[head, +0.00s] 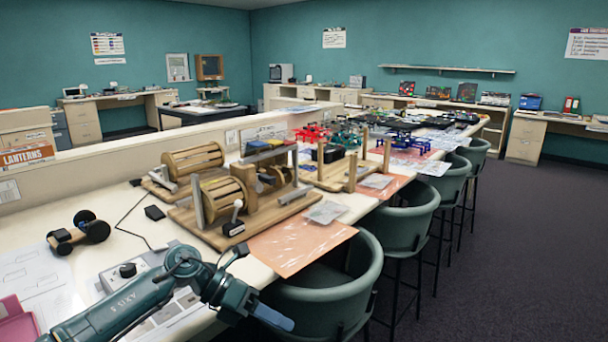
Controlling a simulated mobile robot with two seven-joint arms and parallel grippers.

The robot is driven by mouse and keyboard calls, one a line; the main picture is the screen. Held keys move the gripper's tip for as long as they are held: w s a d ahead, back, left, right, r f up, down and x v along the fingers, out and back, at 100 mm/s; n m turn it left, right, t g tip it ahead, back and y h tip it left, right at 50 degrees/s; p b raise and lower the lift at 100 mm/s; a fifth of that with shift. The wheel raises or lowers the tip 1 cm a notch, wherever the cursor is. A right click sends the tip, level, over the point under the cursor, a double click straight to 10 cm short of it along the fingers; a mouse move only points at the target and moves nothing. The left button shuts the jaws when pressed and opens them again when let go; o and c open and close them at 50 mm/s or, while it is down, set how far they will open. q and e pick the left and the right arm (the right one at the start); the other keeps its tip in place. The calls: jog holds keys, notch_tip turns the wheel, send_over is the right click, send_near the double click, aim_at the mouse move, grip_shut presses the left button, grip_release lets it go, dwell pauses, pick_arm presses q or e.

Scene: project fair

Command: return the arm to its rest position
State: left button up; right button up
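My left arm (125,308), dark teal, comes in from the bottom left over the near part of the white bench. Its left gripper (272,316) points right and down, at the bench's front edge beside the nearest green stool. One blue finger shows clearly; the other cannot be made out, so I cannot tell whether it is open or shut. I see nothing held in it. My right gripper is not in view.
The long white bench (105,262) holds a wooden drum machine (227,197), a small wheeled wooden model (78,232) and an orange sheet (300,246). Green stools (325,295) line its front edge. Dark carpet (530,250) is open at right.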

pick_arm(q)
jog(key=s+d+r+n+t+h, duration=0.1)
jog(key=s+d+n+t+h, duration=0.6)
jog(key=n, duration=0.5)
jog(key=s+a+f+n+t+y+p, duration=0.2)
jog(key=s+a+f+n+y, duration=0.5)
jog(key=n, duration=0.8)
jog(key=s+a+f+n+t+y+p, duration=0.3)
jog(key=s+a+f+n+y, duration=0.4)
jog(key=n, duration=0.8)
jog(key=shift+s+a+f+y, duration=0.3)
jog(key=shift+a+f+y, duration=0.3)
jog(key=shift+a+f, duration=0.65)
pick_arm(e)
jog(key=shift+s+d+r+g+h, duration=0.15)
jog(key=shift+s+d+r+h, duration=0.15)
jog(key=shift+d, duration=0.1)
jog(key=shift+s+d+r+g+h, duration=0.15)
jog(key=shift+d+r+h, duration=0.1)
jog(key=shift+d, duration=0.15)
